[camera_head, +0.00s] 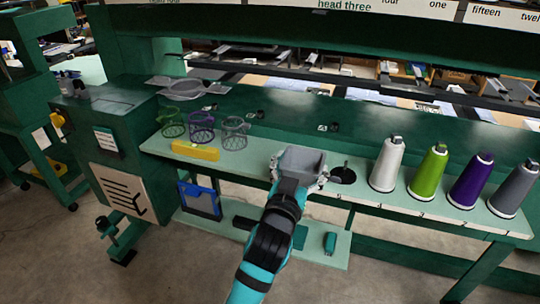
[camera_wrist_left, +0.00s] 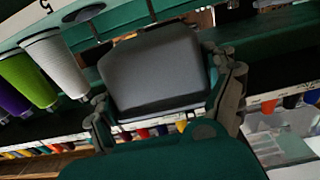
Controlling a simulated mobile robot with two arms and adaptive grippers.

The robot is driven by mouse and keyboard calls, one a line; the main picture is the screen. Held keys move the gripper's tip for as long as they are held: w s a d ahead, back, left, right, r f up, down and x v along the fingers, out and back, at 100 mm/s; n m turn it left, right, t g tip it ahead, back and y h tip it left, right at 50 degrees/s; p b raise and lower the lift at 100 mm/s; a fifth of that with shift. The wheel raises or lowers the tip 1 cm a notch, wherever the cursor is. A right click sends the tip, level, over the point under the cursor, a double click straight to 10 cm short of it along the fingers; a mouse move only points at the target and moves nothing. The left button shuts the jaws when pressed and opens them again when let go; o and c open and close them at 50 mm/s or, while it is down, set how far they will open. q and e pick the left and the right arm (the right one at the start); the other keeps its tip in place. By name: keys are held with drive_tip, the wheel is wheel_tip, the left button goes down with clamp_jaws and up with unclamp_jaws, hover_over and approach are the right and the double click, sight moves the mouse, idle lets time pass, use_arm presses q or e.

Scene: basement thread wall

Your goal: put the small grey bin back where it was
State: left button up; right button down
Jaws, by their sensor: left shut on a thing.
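The small grey bin (camera_head: 301,161) is at the front part of the long green bench in the head view, right at my left gripper (camera_head: 299,184). In the left wrist view the grey bin (camera_wrist_left: 153,70) fills the space between the two fingers of my left gripper (camera_wrist_left: 168,104), which is shut on it. I cannot tell whether the bin touches the bench top or hangs just above it. My right gripper is not in view.
White (camera_head: 387,164), green (camera_head: 428,169), purple (camera_head: 470,180) and grey (camera_head: 514,190) thread cones stand to the right. A black spindle base (camera_head: 343,175) is beside the bin. Wire baskets (camera_head: 202,127) and a yellow block (camera_head: 195,150) are left. Bare bench lies between.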

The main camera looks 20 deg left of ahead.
use_arm(q)
drive_tip(key=w+a, duration=0.3)
drive_tip(key=w+a+f+p, duration=0.1)
drive_tip(key=w+a, duration=0.3)
drive_tip(key=w+a+p, duration=0.1)
drive_tip(key=w+a, duration=0.3)
drive_tip(key=shift+f, duration=0.15)
drive_tip(key=shift+w+a+f, duration=0.15)
wheel_tip(320, 180, down, 3)
drive_tip(key=shift+p, duration=0.3)
drive_tip(key=shift+f, duration=0.2)
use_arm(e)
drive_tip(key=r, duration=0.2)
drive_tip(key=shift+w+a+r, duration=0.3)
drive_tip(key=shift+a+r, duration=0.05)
use_arm(q)
drive_tip(key=shift+f, duration=0.15)
drive_tip(key=o, duration=0.9)
drive_tip(key=shift+c, duration=0.2)
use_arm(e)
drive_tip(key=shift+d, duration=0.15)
